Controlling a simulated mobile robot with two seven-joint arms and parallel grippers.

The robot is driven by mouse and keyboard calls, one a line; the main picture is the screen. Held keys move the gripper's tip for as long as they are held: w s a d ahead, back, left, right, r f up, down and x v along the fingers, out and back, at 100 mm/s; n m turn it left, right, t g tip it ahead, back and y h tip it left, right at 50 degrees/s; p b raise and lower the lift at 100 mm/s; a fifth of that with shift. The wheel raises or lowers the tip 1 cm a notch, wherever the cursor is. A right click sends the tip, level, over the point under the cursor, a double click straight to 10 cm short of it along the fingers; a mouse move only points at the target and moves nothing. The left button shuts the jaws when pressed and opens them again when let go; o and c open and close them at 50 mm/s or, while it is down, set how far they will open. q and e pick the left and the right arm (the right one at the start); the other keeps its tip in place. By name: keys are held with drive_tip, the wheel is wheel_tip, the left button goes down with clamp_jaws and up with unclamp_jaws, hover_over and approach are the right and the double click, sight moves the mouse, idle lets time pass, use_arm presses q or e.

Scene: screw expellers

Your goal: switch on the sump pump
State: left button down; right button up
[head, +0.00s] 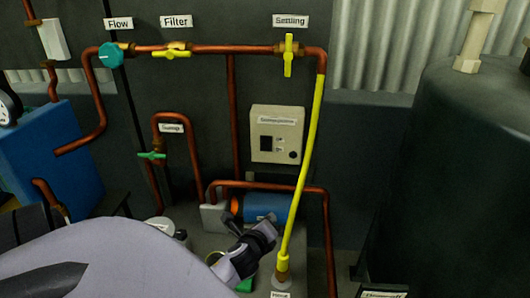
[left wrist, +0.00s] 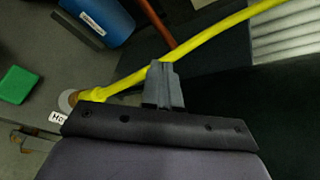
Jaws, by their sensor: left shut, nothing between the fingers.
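My left gripper (head: 266,233) is below the box, in front of a blue cylinder (head: 270,207) that looks like a pump or motor. In the left wrist view the left gripper (left wrist: 163,85) is shut and empty, with the yellow hose behind it. The box is not in that view. My right gripper is not in view.
A yellow hose (head: 311,160) runs down from the copper pipe, right of the box, close to my left gripper. Copper pipes with valves line the wall; a green valve (head: 151,155) hangs near the "Sump" label. A large dark tank (head: 455,180) fills the right.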

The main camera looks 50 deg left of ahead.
use_arm(q)
drive_tip(key=w+a+r+m+y, duration=0.4)
drive_tip(key=a+r+m, duration=0.3)
drive_tip(key=a+r, duration=0.1)
drive_tip(key=shift+w+a+r+p, duration=0.25)
drive_tip(key=shift+w+a+p, duration=0.1)
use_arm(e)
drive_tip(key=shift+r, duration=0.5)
use_arm(q)
drive_tip(key=shift+w, duration=0.1)
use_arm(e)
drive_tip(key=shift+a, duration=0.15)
